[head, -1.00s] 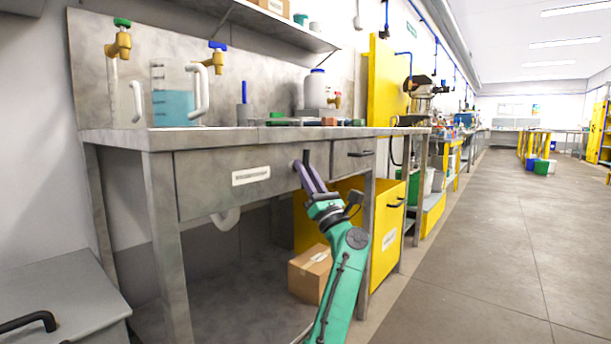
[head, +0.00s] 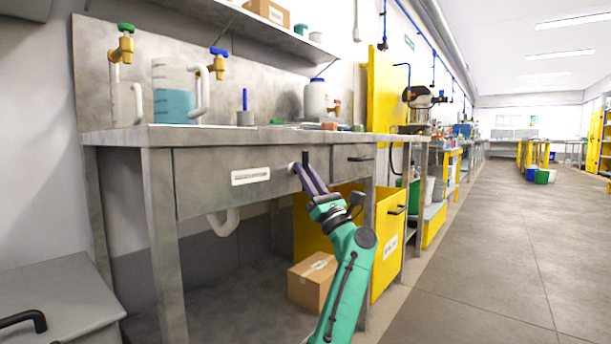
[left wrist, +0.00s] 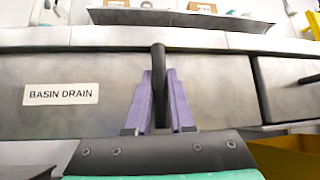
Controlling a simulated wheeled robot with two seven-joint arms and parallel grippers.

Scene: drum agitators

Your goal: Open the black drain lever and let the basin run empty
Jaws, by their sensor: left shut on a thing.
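The black drain lever (head: 306,157) stands upright at the front panel of the grey bench. In the left wrist view the lever (left wrist: 158,68) runs down between the purple fingers of my left gripper (left wrist: 156,95). My left gripper (head: 305,174) is shut on the lever, and its fingers hide the lever's lower part in the head view. A label reading BASIN DRAIN (left wrist: 60,94) is on the panel left of the lever. A white drain pipe (head: 225,221) hangs under the bench. The basin's inside and its water level do not show. My right gripper is not in view.
A drawer with a black handle (head: 353,160) is just right of the lever. Below are an open yellow cabinet door (head: 390,237) and a cardboard box (head: 312,279). A jug of blue liquid (head: 175,100) stands on the bench.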

